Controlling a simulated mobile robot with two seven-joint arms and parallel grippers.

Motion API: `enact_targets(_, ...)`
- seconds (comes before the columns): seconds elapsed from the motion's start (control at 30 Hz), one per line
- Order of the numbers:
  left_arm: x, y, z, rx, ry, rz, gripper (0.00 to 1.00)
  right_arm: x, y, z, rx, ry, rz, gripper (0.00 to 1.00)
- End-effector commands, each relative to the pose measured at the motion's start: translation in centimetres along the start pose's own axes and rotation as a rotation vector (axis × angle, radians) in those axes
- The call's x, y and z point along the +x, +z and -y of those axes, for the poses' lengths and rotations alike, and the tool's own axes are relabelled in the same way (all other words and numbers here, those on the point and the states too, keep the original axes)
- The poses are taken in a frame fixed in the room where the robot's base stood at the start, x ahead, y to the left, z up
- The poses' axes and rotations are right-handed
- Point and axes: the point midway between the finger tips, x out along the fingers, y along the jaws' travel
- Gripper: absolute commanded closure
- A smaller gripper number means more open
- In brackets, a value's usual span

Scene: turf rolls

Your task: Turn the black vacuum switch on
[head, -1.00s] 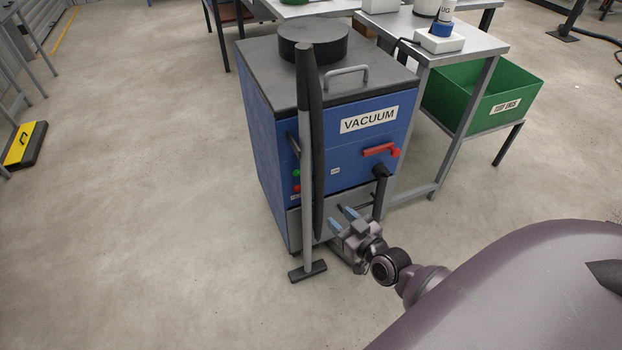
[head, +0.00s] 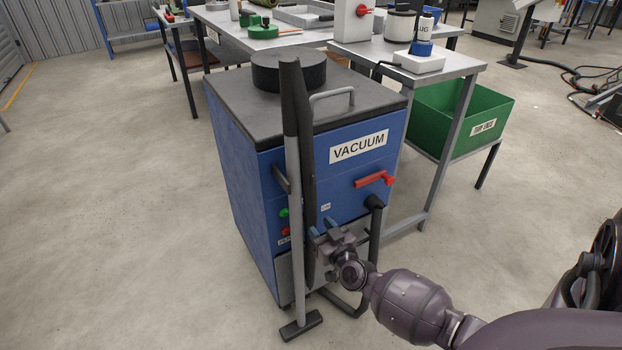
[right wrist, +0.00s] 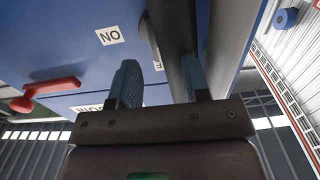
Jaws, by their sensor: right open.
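The blue vacuum cabinet (head: 240,190) stands in the middle of the head view, with a black top and a VACUUM label. The black switch is not clear in the head view, around the wand and my gripper. In the right wrist view, a dark rounded piece (right wrist: 149,38) between an ON label (right wrist: 110,35) and a partly covered label may be the switch; a dark tube hides part of it. My right gripper (head: 321,227) is open in front of the cabinet's front, close to the wand. Its two blue fingers (right wrist: 161,84) point at the panel. My left gripper is not in view.
A grey and black wand (head: 295,190) stands upright before the cabinet, close to my gripper. A red handle (head: 374,179) and a black hose (head: 374,225) are at its right. A metal table (head: 455,66) and green bin (head: 430,115) stand behind right. Floor at left is clear.

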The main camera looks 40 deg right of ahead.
Motion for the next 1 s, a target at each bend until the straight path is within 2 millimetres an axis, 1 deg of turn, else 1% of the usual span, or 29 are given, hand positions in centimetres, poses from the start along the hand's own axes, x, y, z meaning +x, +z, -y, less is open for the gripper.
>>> enact_targets(0.03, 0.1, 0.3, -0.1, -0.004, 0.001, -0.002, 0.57, 0.8, 0.4, 0.0, -0.002, 0.0, 0.004, 0.57)
enact_targets(0.1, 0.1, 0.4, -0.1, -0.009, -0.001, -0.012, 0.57, 1.7, 0.4, -0.1, -0.002, -0.001, 0.005, 0.57)
enact_targets(0.3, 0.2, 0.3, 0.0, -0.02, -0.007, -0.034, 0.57, 3.4, 0.2, 0.0, -0.001, 0.0, 0.003, 0.57)
enact_targets(0.43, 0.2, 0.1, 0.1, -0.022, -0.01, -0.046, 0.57, 3.8, 0.1, 0.0, 0.0, 0.0, 0.002, 0.57)
enact_targets(0.67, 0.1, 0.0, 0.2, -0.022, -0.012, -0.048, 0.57, 3.9, 0.0, 0.0, 0.0, 0.0, 0.001, 0.57)
enact_targets(0.7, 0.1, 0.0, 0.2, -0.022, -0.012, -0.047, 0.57, 3.9, 0.0, 0.0, 0.0, 0.0, 0.001, 0.6)
enact_targets(0.77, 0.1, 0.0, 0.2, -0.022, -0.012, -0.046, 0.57, 3.9, 0.0, 0.0, 0.0, 0.0, 0.001, 0.7)
enact_targets(0.93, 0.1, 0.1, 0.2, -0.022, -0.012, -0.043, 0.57, 3.9, 0.0, 0.0, 0.0, 0.0, 0.001, 0.96)
enact_targets(0.97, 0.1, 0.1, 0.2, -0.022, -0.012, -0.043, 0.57, 3.9, 0.0, 0.0, 0.0, 0.0, 0.001, 1.0)
enact_targets(1.0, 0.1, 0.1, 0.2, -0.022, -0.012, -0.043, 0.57, 3.9, 0.0, 0.0, 0.0, 0.0, 0.001, 1.0)
